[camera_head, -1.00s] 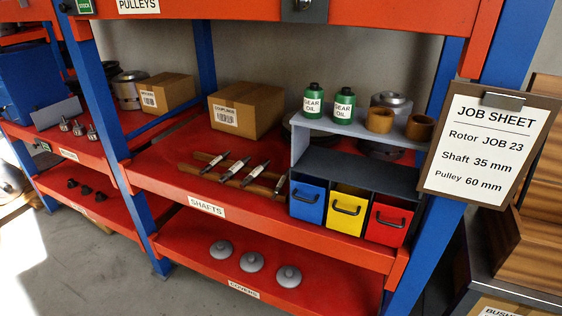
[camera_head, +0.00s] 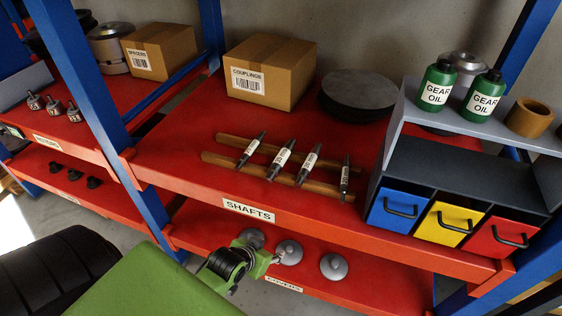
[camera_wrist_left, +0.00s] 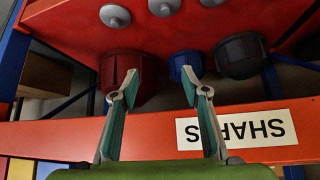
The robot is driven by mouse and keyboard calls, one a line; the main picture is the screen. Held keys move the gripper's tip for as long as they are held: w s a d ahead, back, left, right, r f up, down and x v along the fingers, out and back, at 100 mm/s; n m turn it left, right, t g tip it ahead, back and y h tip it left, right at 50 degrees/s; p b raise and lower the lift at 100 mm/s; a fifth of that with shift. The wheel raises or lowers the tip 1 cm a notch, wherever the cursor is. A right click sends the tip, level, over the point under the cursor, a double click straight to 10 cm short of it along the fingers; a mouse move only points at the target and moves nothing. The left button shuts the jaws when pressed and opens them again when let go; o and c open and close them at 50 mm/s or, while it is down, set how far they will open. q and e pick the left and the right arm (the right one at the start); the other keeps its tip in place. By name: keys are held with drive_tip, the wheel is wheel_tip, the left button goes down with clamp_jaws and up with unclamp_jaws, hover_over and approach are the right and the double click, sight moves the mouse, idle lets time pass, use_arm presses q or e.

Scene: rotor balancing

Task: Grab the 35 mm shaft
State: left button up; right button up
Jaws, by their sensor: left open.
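Several shafts lie side by side across two wooden rails on the red SHAFTS shelf in the head view: a leftmost shaft (camera_head: 250,149), a second shaft (camera_head: 281,158), a third shaft (camera_head: 308,164) and a rightmost one. Each has a small white label, too small to read, so I cannot tell which is 35 mm. My left gripper (camera_head: 272,257) is below and in front of that shelf, near the lower covers. In the left wrist view the left gripper (camera_wrist_left: 161,78) is open with nothing between its fingers. No shaft shows there. My right gripper is out of view.
The SHAFTS shelf edge (camera_head: 300,223) lies between my left gripper and the shafts. A COUPLINGS box (camera_head: 268,75) stands behind them. Blue, yellow and red drawers (camera_head: 448,226) stand to the right. A blue post (camera_head: 88,90) rises at the left. Grey covers (camera_head: 333,266) sit below.

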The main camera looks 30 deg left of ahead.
use_arm(q)
wheel_tip(320, 180, up, 11)
drive_tip(key=w+a+t, duration=0.1)
drive_tip(key=w, duration=0.1)
drive_tip(key=n+t+y, duration=0.2)
drive_tip(key=t, duration=0.2)
approach(278, 162)
drive_tip(key=shift+m, duration=0.3)
drive_tip(key=x, duration=0.4)
drive_tip(key=a+x, duration=0.1)
drive_tip(key=x, duration=0.1)
drive_tip(key=shift+s, duration=0.1)
drive_tip(key=shift+d+p+x, duration=0.25)
drive_tip(key=shift+p+x, duration=0.2)
drive_tip(key=shift+x, duration=0.65)
drive_tip(key=shift+d+p+x, duration=0.25)
drive_tip(key=shift+p+x, duration=0.15)
drive_tip(key=shift+x, duration=0.75)
drive_tip(key=shift+w+a+f, duration=0.15)
drive_tip(key=shift+w+f, duration=0.1)
drive_tip(key=shift+w, duration=0.35)
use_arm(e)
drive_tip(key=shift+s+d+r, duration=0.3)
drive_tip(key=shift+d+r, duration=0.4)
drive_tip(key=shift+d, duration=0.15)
use_arm(q)
drive_tip(key=shift+c, duration=0.4)
